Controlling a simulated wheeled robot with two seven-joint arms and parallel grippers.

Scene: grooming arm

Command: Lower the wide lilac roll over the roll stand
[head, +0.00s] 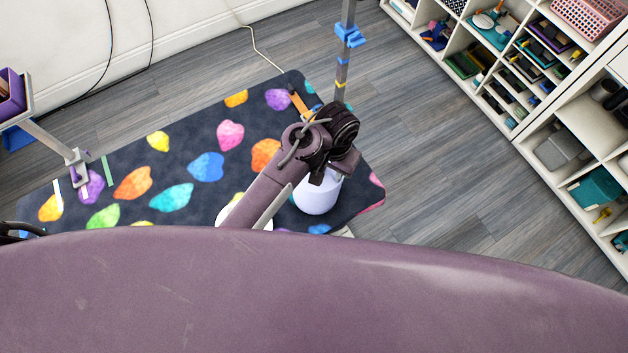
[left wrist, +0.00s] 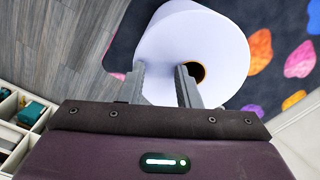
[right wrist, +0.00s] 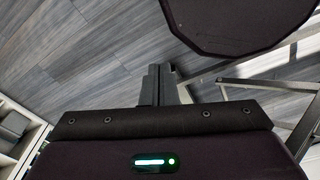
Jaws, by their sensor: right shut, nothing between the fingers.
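The wide lilac roll (head: 317,196), very pale, shows below my left gripper (head: 330,176) in the head view. In the left wrist view, the roll (left wrist: 215,40) shows its round end and brown core hole. My left gripper (left wrist: 160,70) straddles the roll's wall, with one finger at the hole and the other at the outer edge. It appears shut on that wall. My right gripper (right wrist: 158,72) is shut and empty over the floor in the right wrist view. I cannot make out the roll stand; the roll and arm may hide it.
A dark mat (head: 185,150) with coloured shapes lies on the grey wood floor. A grey post (head: 345,60) with blue clamps rises behind my left gripper. A pale rounded thing (head: 233,212) is partly hidden by my left arm. White shelves (head: 510,110) stand at right.

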